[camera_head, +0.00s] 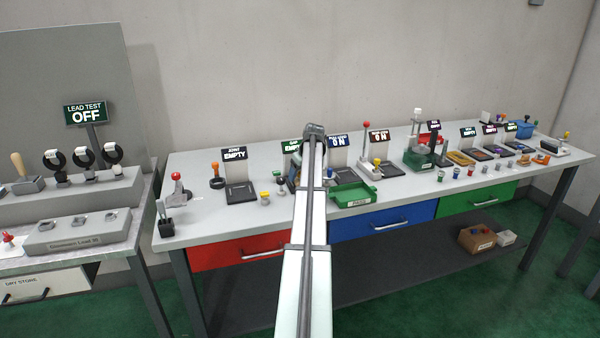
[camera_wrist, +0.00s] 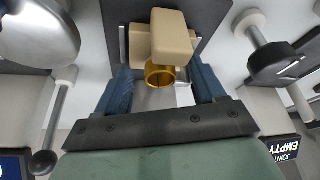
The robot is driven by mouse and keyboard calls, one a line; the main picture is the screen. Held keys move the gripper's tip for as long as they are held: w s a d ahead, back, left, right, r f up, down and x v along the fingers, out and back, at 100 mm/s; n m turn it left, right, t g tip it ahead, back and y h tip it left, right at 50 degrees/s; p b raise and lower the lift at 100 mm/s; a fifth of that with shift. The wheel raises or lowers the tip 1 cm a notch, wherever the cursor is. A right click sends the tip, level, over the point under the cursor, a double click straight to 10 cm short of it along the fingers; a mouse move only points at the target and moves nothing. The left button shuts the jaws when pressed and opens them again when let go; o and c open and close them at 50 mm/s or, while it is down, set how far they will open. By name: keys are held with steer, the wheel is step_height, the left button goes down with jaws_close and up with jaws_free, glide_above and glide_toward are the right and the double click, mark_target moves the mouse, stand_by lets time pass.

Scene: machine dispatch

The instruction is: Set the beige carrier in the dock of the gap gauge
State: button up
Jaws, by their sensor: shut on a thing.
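The beige carrier (camera_wrist: 174,38) is in the wrist view, a block with a gold ring (camera_wrist: 160,74) at its near side. My gripper (camera_wrist: 162,78) has blue fingers on either side of the carrier's near end and is shut on it. A dark plate (camera_wrist: 112,18) with a light metal part shows behind the carrier. Whether the carrier touches it I cannot tell. In the head view my arm covers most of the gap gauge; its sign (camera_head: 291,146) is partly hidden and reads "GAP EMPTY". The carrier is hidden there.
The joint station (camera_head: 240,192) with its "EMPTY" sign stands left of my arm. A green tray (camera_head: 352,196) lies close on the right. A dark-headed knob (camera_wrist: 270,62) and a rounded metal part (camera_wrist: 38,32) flank my gripper in the wrist view. Several small parts stand along the bench.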

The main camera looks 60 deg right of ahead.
steer(key=o, duration=1.1)
steer(key=shift+o, duration=0.2)
steer(key=shift+r, duration=0.35)
steer(key=v, duration=1.2)
steer(key=shift+r, duration=0.25)
